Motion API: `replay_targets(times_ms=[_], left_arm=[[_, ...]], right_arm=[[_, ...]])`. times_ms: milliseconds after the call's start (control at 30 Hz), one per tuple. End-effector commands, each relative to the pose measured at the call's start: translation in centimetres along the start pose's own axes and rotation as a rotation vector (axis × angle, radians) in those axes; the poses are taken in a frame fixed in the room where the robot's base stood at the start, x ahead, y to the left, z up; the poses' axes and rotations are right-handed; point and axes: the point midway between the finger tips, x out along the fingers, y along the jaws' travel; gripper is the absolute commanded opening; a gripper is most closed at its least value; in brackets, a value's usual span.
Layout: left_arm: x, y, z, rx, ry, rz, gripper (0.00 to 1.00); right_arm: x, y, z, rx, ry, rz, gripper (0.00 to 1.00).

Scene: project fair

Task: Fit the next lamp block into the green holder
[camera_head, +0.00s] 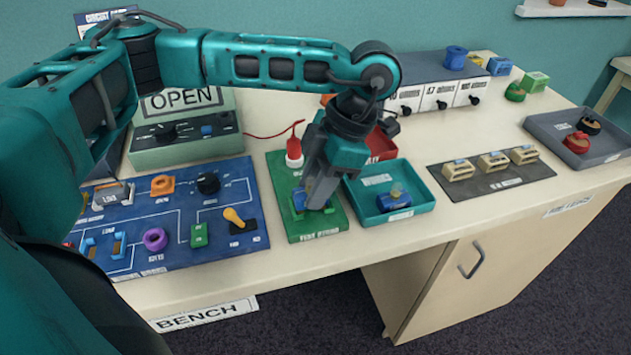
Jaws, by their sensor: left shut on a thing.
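The green holder (305,229) is a green board near the middle of the table, with blue parts near its front end. My left gripper (316,203) points down over that end and is shut on a lamp block, which the fingers almost wholly hide. I cannot tell whether the block is seated or just above the board. Another lamp block (397,201), blue with a pale yellow bulb, lies in the teal tray (417,182) right of the holder. My right gripper is not in view.
A red lamp-like piece (294,148) with a cable stands at the holder's back end. The blue circuit board (180,243) lies left. A red tray (382,148) sits behind the teal one. A dark mat (515,176) with several beige blocks and a grey tray (608,147) are right.

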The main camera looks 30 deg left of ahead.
Motion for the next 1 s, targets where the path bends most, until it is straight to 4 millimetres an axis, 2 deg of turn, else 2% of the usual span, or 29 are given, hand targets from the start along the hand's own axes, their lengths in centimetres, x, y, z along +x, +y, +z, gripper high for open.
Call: replay_targets(times_ms=[933,967,1000], left_arm=[[1.1,-0.01,0.48,0.0,0.0,0.0,0.01],[1.05,-0.01,0.46,0.0,0.0,0.0,0.33],[1.03,-0.01,0.45,0.0,0.0,0.0,0.37]], right_arm=[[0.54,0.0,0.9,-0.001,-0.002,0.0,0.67],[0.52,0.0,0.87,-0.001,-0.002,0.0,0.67],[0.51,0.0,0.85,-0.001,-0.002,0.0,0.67]])
